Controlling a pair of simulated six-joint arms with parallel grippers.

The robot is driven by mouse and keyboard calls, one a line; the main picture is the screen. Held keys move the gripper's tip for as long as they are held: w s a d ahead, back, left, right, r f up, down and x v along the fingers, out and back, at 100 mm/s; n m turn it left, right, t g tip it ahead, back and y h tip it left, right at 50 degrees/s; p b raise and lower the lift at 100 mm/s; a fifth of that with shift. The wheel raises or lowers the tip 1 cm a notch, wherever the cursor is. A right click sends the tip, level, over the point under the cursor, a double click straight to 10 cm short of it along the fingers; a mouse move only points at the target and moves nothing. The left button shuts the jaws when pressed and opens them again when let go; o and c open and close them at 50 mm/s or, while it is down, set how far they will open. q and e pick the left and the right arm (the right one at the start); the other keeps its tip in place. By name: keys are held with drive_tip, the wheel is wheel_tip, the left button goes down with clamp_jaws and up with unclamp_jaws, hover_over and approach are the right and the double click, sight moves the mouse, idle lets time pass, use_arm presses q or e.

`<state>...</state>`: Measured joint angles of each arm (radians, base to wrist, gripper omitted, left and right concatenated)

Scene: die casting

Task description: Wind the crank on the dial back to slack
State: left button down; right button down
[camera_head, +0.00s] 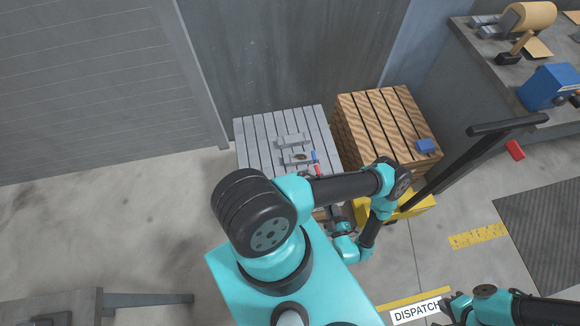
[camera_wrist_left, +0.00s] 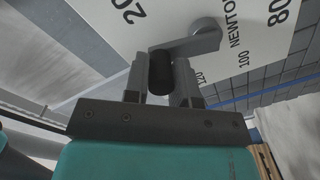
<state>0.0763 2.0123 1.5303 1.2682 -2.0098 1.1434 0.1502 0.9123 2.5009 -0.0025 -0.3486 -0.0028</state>
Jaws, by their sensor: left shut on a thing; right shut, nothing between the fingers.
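In the left wrist view the dial (camera_wrist_left: 165,15) has a pale face with the printed numbers 20, 80, 100 and 120 and the word NEWTON. A grey crank (camera_wrist_left: 190,43) runs from a round hub down to a black grip (camera_wrist_left: 160,73). My left gripper (camera_wrist_left: 160,78) is shut on this black grip, one finger on each side. In the head view my left gripper (camera_head: 336,216) is small and partly hidden by my arm, and I cannot make out the dial there. My right gripper (camera_head: 447,304) is low at the right, shut and empty.
A workbench (camera_head: 480,60) is at the upper right. A DISPATCH sign (camera_head: 415,311) lies near my right gripper.

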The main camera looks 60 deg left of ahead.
use_arm(q)
drive_tip(key=shift+s+r+n, duration=0.1)
drive_tip(key=shift+s+n, duration=0.05)
drive_tip(key=shift+n, duration=0.25)
drive_tip(key=shift+s+n, duration=0.25)
drive_tip(key=shift+n, duration=0.35)
drive_tip(key=shift+s+a+n, duration=0.1)
drive_tip(key=shift+s+n, duration=0.15)
drive_tip(key=shift+n, duration=0.35)
drive_tip(key=c, duration=1)
unclamp_jaws()
drive_tip(key=shift+o, duration=0.2)
